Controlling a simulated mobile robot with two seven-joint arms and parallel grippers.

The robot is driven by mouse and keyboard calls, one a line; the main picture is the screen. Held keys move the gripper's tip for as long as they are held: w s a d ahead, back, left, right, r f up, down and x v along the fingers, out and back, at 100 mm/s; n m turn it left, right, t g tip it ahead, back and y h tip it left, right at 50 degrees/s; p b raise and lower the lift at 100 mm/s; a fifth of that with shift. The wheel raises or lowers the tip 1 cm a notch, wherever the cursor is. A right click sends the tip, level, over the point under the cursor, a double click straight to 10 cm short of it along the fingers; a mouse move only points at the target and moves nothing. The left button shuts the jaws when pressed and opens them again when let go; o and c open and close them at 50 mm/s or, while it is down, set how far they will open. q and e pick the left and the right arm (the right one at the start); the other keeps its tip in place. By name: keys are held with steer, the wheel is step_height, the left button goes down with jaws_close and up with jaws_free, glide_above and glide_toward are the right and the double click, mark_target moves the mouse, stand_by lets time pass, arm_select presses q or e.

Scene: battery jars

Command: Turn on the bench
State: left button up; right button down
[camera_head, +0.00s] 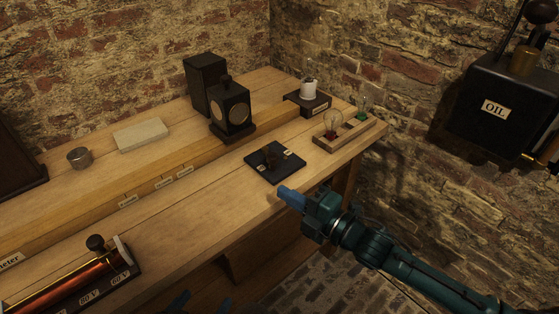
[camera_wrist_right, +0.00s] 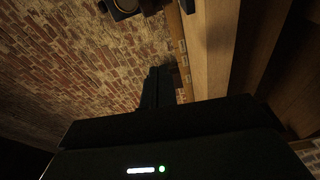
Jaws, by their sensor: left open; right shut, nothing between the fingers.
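The wooden bench (camera_head: 215,205) runs along the brick wall. A black square base with a small upright dark piece and pale contacts, which looks like a switch (camera_head: 274,162), lies near its front edge. My right gripper (camera_head: 291,197) is shut and empty, with blue fingertips just in front of and below this base, apart from it. In the right wrist view the dark fingers (camera_wrist_right: 157,88) are beside the bench planks (camera_wrist_right: 212,45).
An OIL box (camera_head: 495,125) hangs right.

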arm_select(q)
steer(key=shift+w+d, duration=0.15)
steer(key=shift+d, duration=0.05)
arm_select(e)
steer(key=shift+w+d+n, duration=0.15)
steer(key=shift+w+n, duration=0.05)
steer(key=shift+n, duration=0.1)
arm_select(q)
steer(key=shift+a, duration=0.1)
arm_select(e)
steer(key=x, duration=1)
steer(key=shift+s+r, duration=0.1)
steer(key=shift+r, duration=0.05)
steer(key=d, duration=0.1)
steer(key=w+d, duration=0.1)
steer(key=d, duration=0.1)
steer(key=shift+w, duration=0.3)
steer(key=shift+w+d, duration=0.15)
steer(key=shift+d, duration=0.1)
steer(key=shift+d, duration=0.1)
